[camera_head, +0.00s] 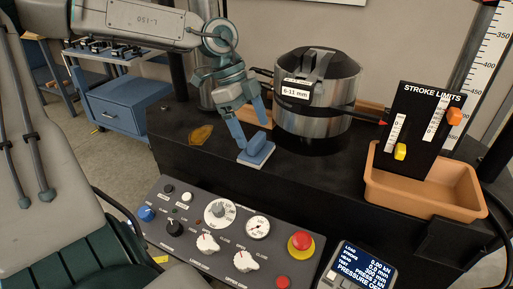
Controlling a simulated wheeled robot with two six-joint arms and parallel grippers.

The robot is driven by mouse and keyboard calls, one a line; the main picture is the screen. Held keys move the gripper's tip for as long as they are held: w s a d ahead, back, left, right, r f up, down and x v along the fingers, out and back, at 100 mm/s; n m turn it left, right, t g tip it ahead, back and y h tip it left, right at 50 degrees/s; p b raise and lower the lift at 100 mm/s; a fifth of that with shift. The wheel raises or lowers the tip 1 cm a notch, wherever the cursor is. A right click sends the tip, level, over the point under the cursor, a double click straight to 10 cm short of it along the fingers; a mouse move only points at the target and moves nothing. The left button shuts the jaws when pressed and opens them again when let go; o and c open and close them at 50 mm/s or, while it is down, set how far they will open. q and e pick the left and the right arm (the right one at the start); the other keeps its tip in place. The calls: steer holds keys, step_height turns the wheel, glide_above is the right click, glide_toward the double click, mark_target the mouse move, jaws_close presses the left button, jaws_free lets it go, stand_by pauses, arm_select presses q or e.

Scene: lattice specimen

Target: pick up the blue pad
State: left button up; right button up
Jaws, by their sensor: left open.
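The blue pad (257,149) lies on the black table surface left of the large metal cylinder, with a pale flat plate at its base. My left gripper (251,127) reaches down from above, its blue fingers pointing at the pad. The fingers are open, with the tips just above or beside the pad. I cannot tell whether they touch it. My right gripper is not in view.
A metal cylinder (317,122) labelled "6-11 mm" stands just right of the gripper. An orange tray (425,201) and a stroke limits board (428,117) are at the right. A control panel (222,240) with knobs lies in front. A small brown piece (201,134) lies left.

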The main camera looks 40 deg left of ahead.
mark_target(256, 137)
arm_select(q)
steer(key=shift+x, duration=1.9)
steer(key=shift+d+r, duration=0.1)
steer(key=shift+d, duration=0.05)
steer(key=c, duration=0.6)
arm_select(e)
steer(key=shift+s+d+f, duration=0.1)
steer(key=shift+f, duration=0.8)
